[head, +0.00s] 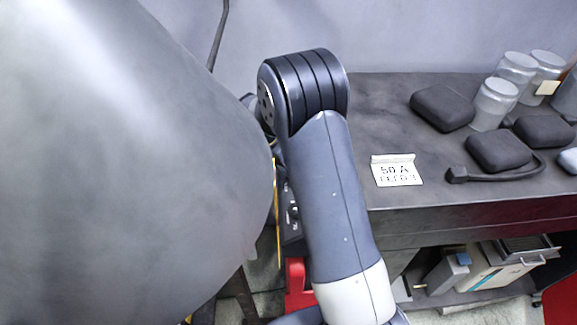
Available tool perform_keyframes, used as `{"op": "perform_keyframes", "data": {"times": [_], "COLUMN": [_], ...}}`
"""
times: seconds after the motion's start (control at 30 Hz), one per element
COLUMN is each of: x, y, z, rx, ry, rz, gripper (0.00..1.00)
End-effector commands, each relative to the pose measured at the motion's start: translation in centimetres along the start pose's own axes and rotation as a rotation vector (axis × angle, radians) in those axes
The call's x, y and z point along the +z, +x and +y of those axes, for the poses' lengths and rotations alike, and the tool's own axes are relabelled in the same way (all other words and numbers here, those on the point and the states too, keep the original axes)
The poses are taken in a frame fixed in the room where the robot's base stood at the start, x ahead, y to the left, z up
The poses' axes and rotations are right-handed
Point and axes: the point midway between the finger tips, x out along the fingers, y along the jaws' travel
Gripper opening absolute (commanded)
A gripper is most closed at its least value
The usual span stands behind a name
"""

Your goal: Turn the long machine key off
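A narrow strip of a black panel (291,232) with small white markings shows between my arm links. A small dark knob-like part with light marks sits on it, too small and too covered to tell whether it is the long machine key. My own arm covers the middle of the head view and hides most of the panel. My gripper does not show, so its place relative to the key cannot be told.
A dark bench (460,205) stands at the right. On it are a white card (397,170) reading "50 A", several black cases (498,151) and clear jars (494,103). Binders (490,268) lie on the shelf below. A red part (297,280) shows below the panel.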

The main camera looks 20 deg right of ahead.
Motion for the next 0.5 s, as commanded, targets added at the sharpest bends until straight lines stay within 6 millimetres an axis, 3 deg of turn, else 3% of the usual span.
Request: {"op": "perform_keyframes", "data": {"times": [0.5], "x": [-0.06], "y": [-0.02], "z": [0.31], "rx": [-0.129], "ry": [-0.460], "rz": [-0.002], "gripper": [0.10]}}
